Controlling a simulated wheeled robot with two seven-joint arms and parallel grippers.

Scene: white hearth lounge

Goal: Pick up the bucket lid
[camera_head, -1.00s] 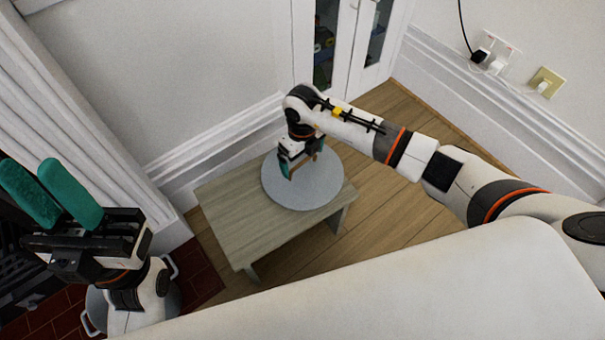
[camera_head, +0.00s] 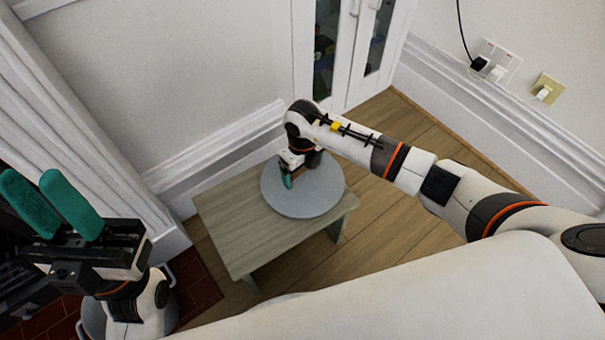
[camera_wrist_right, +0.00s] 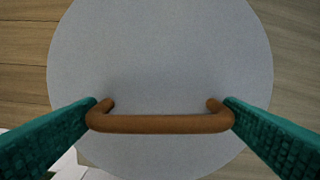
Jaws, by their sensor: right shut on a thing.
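The bucket lid is a round grey disc (camera_head: 318,202) lying flat on a small wooden table in the head view. In the right wrist view, the lid (camera_wrist_right: 160,60) has a brown bar handle (camera_wrist_right: 160,124) across it. My right gripper (camera_head: 291,181) is over the lid, pointing down. In the right wrist view, the teal fingers of this gripper (camera_wrist_right: 162,103) are at the two ends of the handle, shut on it. My left gripper (camera_head: 50,203) is at the left, away from the lid, with its two teal fingers apart and nothing between them.
The wooden table (camera_head: 235,235) stands on a wood floor near the white wall. A grey round container with side handles (camera_head: 93,318) is partly hidden below my left arm, on red tiles. A white glass-door cabinet (camera_head: 350,50) stands behind. Floor right of the table is clear.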

